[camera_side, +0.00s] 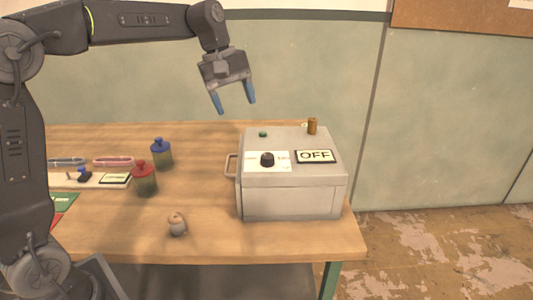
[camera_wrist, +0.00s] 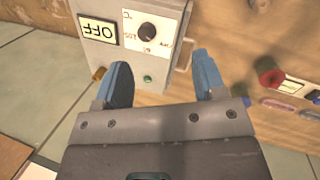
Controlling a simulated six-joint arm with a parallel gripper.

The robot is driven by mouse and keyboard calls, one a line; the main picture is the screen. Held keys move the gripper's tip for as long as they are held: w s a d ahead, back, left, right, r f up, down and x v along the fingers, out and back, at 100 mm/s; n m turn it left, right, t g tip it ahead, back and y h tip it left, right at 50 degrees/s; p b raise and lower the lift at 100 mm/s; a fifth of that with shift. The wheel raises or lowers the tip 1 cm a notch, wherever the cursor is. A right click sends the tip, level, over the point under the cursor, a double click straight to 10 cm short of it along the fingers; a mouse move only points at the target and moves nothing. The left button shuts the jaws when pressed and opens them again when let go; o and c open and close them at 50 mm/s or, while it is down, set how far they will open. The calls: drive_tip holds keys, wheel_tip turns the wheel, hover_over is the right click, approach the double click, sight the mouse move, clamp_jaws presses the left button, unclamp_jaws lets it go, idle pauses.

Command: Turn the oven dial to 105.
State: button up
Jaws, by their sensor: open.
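The oven is a grey-white box (camera_side: 290,205) at the right end of the wooden table. Its black dial (camera_side: 267,159) is on the sloped top panel, on a white scale plate, left of a sign reading OFF (camera_side: 315,156). In the wrist view the dial (camera_wrist: 148,31) shows beyond my fingers, with the marking 105 beside it. The dial's pointer is too small to read. My gripper (camera_side: 234,106) is open and empty, with blue fingers pointing down. It hangs above and to the left of the dial, well clear of the oven. It also shows in the wrist view (camera_wrist: 162,82).
A green button (camera_side: 263,134) and a brass post (camera_side: 312,126) stand on the oven's top, and a handle (camera_side: 231,165) on its left side. Red (camera_side: 144,178) and blue (camera_side: 161,153) capped jars and a small grey-brown object (camera_side: 177,224) stand to the left. The table front is mostly clear.

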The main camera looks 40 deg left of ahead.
sight(267, 155)
drive_tip(key=w+a+f+n+g+h, duration=0.2)
drive_tip(key=w+a+f+n, duration=0.3)
drive_tip(key=w, duration=0.4)
drive_tip(key=x, duration=0.9)
drive_tip(key=w+x, duration=0.1)
drive_tip(key=x, duration=0.4)
drive_tip(key=shift+d+r, duration=0.1)
drive_tip(key=shift+d, duration=0.05)
drive_tip(key=shift+c, duration=0.2)
drive_tip(key=c, duration=0.8)
drive_tip(key=shift+c, duration=0.2)
